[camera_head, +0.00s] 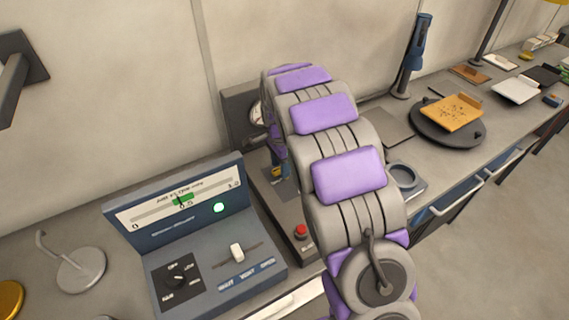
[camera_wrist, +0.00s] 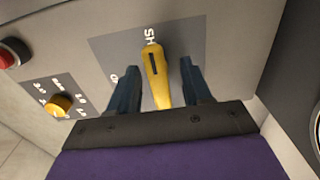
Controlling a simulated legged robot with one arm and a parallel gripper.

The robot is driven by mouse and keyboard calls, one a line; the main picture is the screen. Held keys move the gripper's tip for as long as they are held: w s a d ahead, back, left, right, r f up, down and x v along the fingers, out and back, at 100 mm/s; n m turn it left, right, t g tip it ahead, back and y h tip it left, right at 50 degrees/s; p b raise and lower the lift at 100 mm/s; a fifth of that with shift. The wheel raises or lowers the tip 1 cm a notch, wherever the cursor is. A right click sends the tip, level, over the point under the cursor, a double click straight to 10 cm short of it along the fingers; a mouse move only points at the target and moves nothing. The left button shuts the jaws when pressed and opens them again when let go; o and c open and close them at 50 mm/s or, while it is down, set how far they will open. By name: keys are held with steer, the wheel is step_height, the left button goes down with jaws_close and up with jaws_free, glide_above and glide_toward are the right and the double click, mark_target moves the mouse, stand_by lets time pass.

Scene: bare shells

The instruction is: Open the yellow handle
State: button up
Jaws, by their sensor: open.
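The yellow handle (camera_wrist: 157,75) shows in the wrist view, on a grey panel plate with partly hidden lettering. It is a long tapered lever with a dark slot near its tip. My gripper (camera_wrist: 158,82) is open, with one dark blue finger on each side of the handle and a visible gap on both sides. The handle's lower end is hidden behind the gripper's front edge. In the head view my purple and grey arm covers much of the device, and a small yellow part (camera_head: 279,173) shows to its left; I cannot tell whether it is the handle.
A red button (camera_wrist: 13,53) and a yellow knob (camera_wrist: 59,105) sit left of the handle. In the head view, a blue control console (camera_head: 190,235) stands left of my arm. A turntable (camera_head: 447,121) with an orange plate stands on the bench to the right.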

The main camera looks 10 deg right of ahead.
steer(key=shift+a, duration=0.8)
steer(key=shift+c, duration=0.8)
steer(key=d, duration=0.3)
steer(key=shift+d, duration=0.3)
steer(key=c, duration=0.5)
steer(key=shift+w+d, duration=0.1)
steer(key=shift+d, duration=0.25)
steer(key=shift+c, duration=0.5)
jaws_close()
steer(key=shift+a, duration=1.1)
steer(key=shift+d, duration=0.1)
